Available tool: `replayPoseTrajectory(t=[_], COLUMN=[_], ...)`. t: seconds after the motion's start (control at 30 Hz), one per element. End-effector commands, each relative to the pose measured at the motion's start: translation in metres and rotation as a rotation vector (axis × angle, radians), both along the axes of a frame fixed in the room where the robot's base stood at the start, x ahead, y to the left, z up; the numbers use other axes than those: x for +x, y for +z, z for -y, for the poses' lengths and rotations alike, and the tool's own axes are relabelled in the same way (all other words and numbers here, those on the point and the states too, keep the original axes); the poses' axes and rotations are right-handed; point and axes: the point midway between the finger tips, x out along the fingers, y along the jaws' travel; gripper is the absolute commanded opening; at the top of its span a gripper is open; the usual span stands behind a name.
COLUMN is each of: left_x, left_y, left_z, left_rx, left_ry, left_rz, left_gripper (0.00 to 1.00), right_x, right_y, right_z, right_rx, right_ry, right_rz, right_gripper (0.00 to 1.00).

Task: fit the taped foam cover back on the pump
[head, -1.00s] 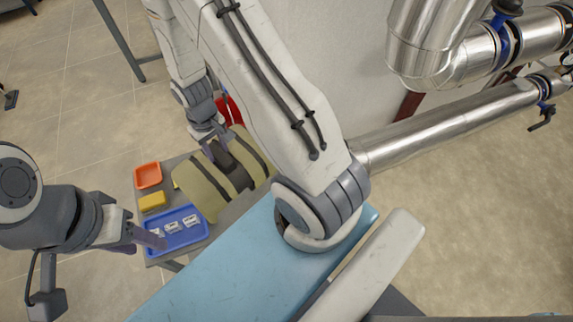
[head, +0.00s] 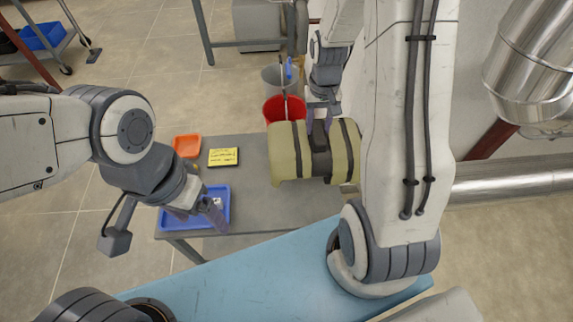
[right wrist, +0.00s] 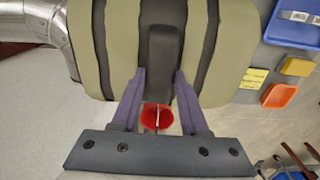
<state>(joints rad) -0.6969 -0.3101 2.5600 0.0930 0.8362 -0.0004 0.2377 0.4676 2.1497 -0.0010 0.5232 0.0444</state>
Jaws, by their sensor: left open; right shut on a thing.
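The foam cover (head: 287,152) is a khaki half-shell with dark tape bands and a dark grip block on top. It shows over the right part of the grey table in the head view and fills the top of the right wrist view (right wrist: 125,45). My right gripper (head: 323,117) is shut on the cover's dark grip block (right wrist: 164,62), one finger on each side. I cannot tell if the cover touches the table. My left gripper (head: 204,213) is open over the blue tray (head: 167,222), hiding part of its contents. I cannot make out the pump.
The grey table (head: 255,208) also bears an orange tray (head: 187,146) and a yellow note (head: 223,157). A red bucket (head: 284,112) stands behind it, with a grey bin (head: 272,76) beyond. Shiny pipes (head: 510,180) run at the right. The table's middle is clear.

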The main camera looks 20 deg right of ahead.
Motion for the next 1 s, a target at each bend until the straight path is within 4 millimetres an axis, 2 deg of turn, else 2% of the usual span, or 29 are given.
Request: replayPoseTrajectory(t=[0.03, 0.2, 0.4, 0.57, 0.8, 1.0], left_x=[0.0, 0.0, 0.0, 0.0, 0.0, 0.0], left_y=[0.0, -0.002, -0.003, -0.004, -0.007, -0.007], left_z=[0.0, 0.0, 0.0, 0.0, 0.0, 0.0], left_rx=[0.0, 0.0, 0.0, 0.0, 0.0, 0.0], left_ry=[0.0, 0.0, 0.0, 0.0, 0.0, 0.0], left_rz=[0.0, 0.0, 0.0, 0.0, 0.0, 0.0], left_gripper=[0.81, 0.81, 0.81, 0.81, 0.81, 0.81], right_x=[-0.001, 0.0, 0.001, 0.001, 0.001, 0.001], right_y=[-0.008, -0.032, -0.05, -0.059, -0.091, -0.093], right_z=[-0.014, -0.053, -0.083, -0.089, -0.088, -0.088], right_rx=[0.002, 0.0, 0.0, 0.0, 0.0, 0.0], right_ry=[0.009, 0.009, 0.004, 0.0, 0.0, 0.0], right_rz=[-0.006, -0.005, -0.001, -0.003, -0.003, 0.0], right_gripper=[0.0, 0.0, 0.0, 0.0, 0.0, 0.0])
